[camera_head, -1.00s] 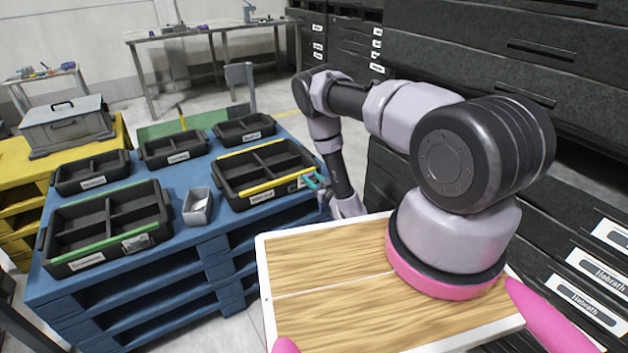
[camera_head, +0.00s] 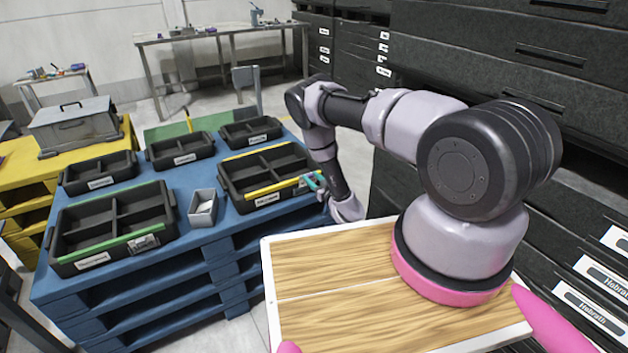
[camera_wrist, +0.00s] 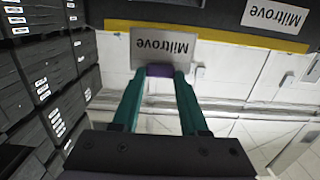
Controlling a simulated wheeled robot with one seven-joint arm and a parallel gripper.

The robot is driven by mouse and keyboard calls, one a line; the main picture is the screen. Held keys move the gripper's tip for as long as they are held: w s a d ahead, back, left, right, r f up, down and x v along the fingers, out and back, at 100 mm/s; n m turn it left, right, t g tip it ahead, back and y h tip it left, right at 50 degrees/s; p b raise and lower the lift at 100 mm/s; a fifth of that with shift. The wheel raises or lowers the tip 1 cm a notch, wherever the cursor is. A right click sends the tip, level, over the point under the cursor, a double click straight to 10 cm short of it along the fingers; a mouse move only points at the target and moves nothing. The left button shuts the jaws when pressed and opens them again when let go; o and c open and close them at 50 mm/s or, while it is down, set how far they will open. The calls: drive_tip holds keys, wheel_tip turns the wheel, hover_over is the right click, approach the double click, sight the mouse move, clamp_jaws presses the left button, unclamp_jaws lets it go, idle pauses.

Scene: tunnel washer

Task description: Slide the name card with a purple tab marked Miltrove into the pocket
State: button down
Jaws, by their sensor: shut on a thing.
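The name card (camera_wrist: 165,48) is pale grey, reads Miltrove upside down in the wrist view, and has a purple tab (camera_wrist: 160,71). My gripper (camera_wrist: 160,75) has teal fingers shut on that tab. In the head view my gripper (camera_head: 314,182) is at the front right of a black tray with yellow edging (camera_head: 245,190). In the wrist view the card overlaps the tray's yellow edge (camera_wrist: 235,40). A fixed Miltrove label (camera_wrist: 275,15) is on the tray wall beside it. I cannot make out the pocket or whether the card is inside it.
The blue pallet stand (camera_head: 180,262) also holds a green-edged tray (camera_head: 112,222), a small grey bin (camera_head: 203,207) and several smaller black trays behind. Dark drawer cabinets (camera_head: 470,60) rise on the right. A pale floor shows beyond the stand in the wrist view.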

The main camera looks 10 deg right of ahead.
sight(310, 178)
drive_tip(key=shift+f+x, duration=0.15)
drive_tip(key=shift+x, duration=0.7)
drive_tip(key=shift+f+x, duration=0.15)
drive_tip(key=shift+x, duration=0.65)
drive_tip(key=shift+f, duration=1.55)
drive_tip(key=shift+f, duration=0.15)
drive_tip(key=shift+f, duration=0.25)
drive_tip(key=shift+f, duration=0.45)
drive_tip(key=shift+c, duration=1.8)
unclamp_jaws()
